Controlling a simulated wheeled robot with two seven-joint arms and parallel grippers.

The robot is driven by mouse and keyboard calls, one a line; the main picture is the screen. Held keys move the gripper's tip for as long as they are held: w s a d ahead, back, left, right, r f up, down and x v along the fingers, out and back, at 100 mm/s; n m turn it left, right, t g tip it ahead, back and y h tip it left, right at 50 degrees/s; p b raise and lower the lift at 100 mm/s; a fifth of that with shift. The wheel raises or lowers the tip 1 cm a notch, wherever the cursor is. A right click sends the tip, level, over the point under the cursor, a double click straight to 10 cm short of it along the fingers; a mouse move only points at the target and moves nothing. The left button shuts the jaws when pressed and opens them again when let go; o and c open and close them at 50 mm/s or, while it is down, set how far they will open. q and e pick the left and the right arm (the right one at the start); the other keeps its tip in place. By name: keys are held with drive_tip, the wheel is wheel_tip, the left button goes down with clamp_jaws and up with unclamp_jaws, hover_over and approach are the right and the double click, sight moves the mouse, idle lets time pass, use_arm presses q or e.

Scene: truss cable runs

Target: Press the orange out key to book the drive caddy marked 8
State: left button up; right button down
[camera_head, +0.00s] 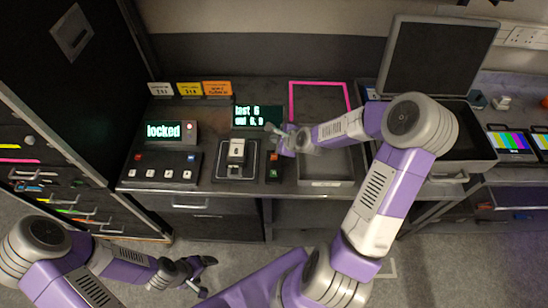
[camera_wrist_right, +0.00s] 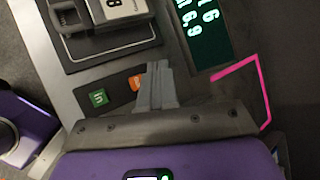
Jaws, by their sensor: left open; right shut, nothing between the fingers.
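The drive caddy (camera_head: 237,150) sits upright in a dark dock on the bench; its label, reading 8, shows in the right wrist view (camera_wrist_right: 115,6). To the right of the dock is a small key panel with the orange out key (camera_wrist_right: 136,82) and the green in key (camera_wrist_right: 98,97). In the head view the orange key (camera_head: 275,158) is above the green one (camera_head: 273,173). My right gripper (camera_wrist_right: 158,68) is shut and empty, its fingertips beside the orange key and partly covering it; I cannot tell whether they touch it. My left gripper (camera_head: 207,277) is open and empty, low in front of the bench.
A green-text display (camera_head: 258,116) stands behind the dock. A "locked" display (camera_head: 170,131) stands left, above a row of keys (camera_head: 163,173).

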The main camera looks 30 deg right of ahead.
drive_tip(key=b, duration=0.5)
hover_over(275, 158)
wheel_tip(275, 158, down, 6)
drive_tip(key=shift+s+f, duration=0.1)
drive_tip(key=shift+f, duration=0.45)
idle(1.2)
drive_tip(key=shift+d+f+b, duration=0.1)
drive_tip(key=shift+f+b, duration=0.25)
drive_tip(key=shift+f, duration=0.05)
drive_tip(key=shift+f+b, duration=0.3)
drive_tip(key=shift+f, duration=0.15)
idle(0.5)
drive_tip(key=shift+r, duration=0.2)
drive_tip(key=shift+r+p, duration=0.7)
drive_tip(key=shift+p, duration=0.05)
